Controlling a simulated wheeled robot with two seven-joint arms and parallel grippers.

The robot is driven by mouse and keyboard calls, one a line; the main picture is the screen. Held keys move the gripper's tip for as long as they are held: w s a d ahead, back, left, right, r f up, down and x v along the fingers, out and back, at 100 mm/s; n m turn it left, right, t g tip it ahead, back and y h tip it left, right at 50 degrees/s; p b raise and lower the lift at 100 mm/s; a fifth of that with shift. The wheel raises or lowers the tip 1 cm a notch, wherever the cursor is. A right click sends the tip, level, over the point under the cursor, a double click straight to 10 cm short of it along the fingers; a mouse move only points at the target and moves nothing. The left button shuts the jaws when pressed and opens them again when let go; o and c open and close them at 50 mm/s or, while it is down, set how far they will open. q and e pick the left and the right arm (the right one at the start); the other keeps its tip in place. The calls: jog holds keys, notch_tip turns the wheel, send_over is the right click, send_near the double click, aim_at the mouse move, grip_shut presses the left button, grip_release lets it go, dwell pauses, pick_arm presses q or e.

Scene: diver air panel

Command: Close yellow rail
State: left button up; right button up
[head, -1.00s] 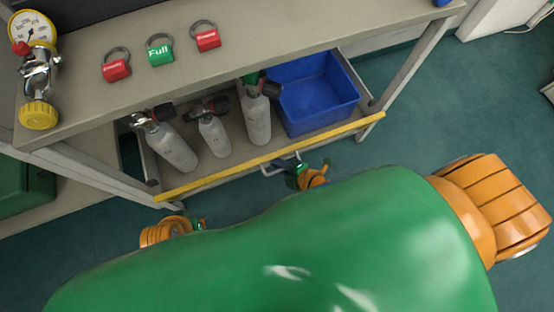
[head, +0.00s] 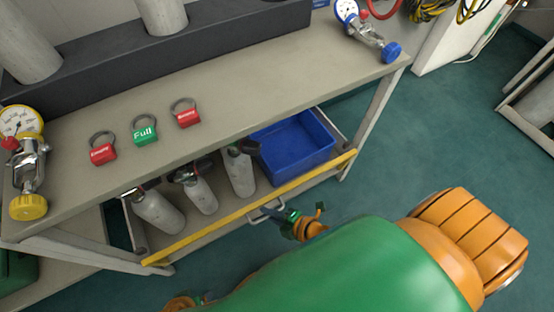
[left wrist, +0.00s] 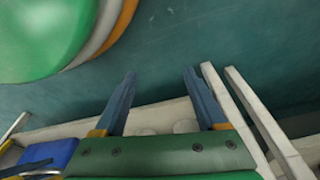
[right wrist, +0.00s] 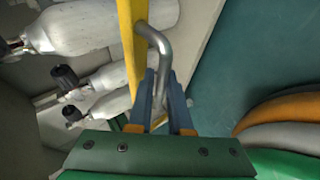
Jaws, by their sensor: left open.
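The yellow rail (head: 210,231) runs along the front of a pulled-out shelf under the bench. A metal bar handle (head: 254,216) sticks out from its middle. My right gripper (head: 285,213) is at this handle. In the right wrist view, my right fingers (right wrist: 161,90) are close together on the handle bar (right wrist: 157,40), beside the yellow rail (right wrist: 132,60). My left gripper is apart from the rail; its fingers (left wrist: 159,75) are spread and empty in the left wrist view. In the head view only part of the left arm shows at the bottom edge.
The shelf holds several grey cylinders (head: 201,196) and a blue crate (head: 292,150). On the bench top (head: 240,95) lie red and green tags (head: 144,136) and regulators with gauges (head: 28,170). Green floor (head: 440,130) is open at right.

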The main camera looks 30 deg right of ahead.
jog(key=shift+s+d+r+p, duration=0.2)
jog(key=shift+r+p, duration=0.15)
jog(key=shift+r, duration=0.25)
jog(key=shift+s+d+r+p, duration=0.15)
jog(key=shift+r+p, duration=0.15)
jog(key=shift+r, duration=0.25)
pick_arm(q)
jog(key=s, duration=0.1)
jog(key=s+a+f+p, duration=0.1)
jog(key=s, duration=0.1)
jog(key=s+a+p, duration=0.1)
jog(key=shift+s+a+f, duration=0.15)
jog(key=shift+a+f, duration=0.05)
jog(key=shift+f, duration=0.05)
pick_arm(e)
jog(key=shift+s+d+r, duration=0.25)
jog(key=shift+d+r, duration=0.05)
jog(key=shift+r, duration=0.25)
jog(key=shift+s+d+r, duration=0.2)
jog(key=shift+d+r, duration=0.1)
jog(key=shift+r, duration=0.2)
pick_arm(q)
jog(key=s+a+p, duration=0.1)
jog(key=s+a+r+p, duration=0.1)
jog(key=p, duration=0.1)
jog(key=shift+s+a+y, duration=0.2)
jog(key=shift+s+y, duration=0.2)
pick_arm(e)
jog(key=v, duration=0.7)
